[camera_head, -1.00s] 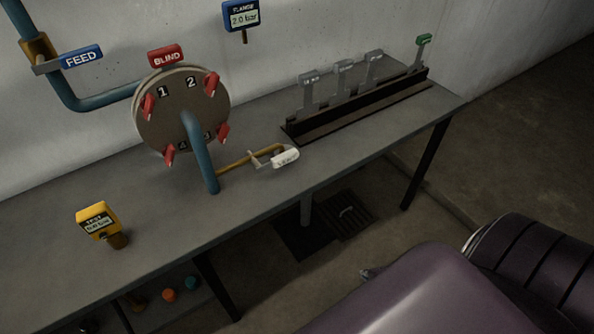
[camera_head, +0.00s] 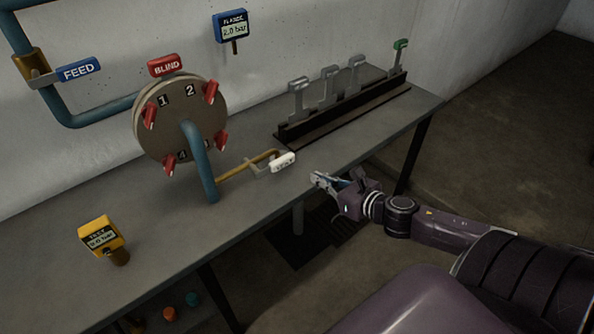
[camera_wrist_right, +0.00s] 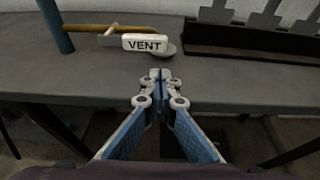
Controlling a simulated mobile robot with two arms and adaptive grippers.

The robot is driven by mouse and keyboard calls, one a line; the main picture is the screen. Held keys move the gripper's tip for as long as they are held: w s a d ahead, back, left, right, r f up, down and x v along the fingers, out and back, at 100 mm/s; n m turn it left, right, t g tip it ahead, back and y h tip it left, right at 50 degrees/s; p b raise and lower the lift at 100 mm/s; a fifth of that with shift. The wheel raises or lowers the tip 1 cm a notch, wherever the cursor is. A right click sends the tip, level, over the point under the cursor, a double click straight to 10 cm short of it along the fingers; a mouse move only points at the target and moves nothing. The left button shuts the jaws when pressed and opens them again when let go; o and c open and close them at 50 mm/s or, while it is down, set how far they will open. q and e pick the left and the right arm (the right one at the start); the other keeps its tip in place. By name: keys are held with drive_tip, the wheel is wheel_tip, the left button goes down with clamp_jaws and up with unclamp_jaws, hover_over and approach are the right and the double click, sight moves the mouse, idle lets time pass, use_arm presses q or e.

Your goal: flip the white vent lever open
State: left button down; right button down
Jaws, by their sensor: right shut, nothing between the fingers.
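The white vent lever (camera_head: 283,162) sits at the end of a thin brass pipe (camera_head: 236,171) above the bench. In the right wrist view the white lever (camera_wrist_right: 145,42) faces me with the word VENT, and a round grey end shows just right of it. My right gripper (camera_head: 316,178) is shut and empty, at the front edge of the bench, to the right of and nearer than the lever, not touching it. In the right wrist view its fingertips (camera_wrist_right: 160,74) meet just below the lever. My left gripper is not in view.
A blind flange disc (camera_head: 165,120) with several red clamps stands left of the lever on a blue pipe (camera_head: 199,165). A black rack (camera_head: 345,112) with grey levers and one green-topped lever stands behind right. A yellow test gauge (camera_head: 100,235) stands at the front left.

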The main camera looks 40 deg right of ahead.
sight(298, 178)
drive_tip(key=shift+d, duration=0.1)
drive_tip(key=shift+w, duration=0.1)
drive_tip(key=shift+p+x, duration=0.45)
drive_tip(key=shift+x, duration=4.55)
drive_tip(key=shift+f, duration=0.1)
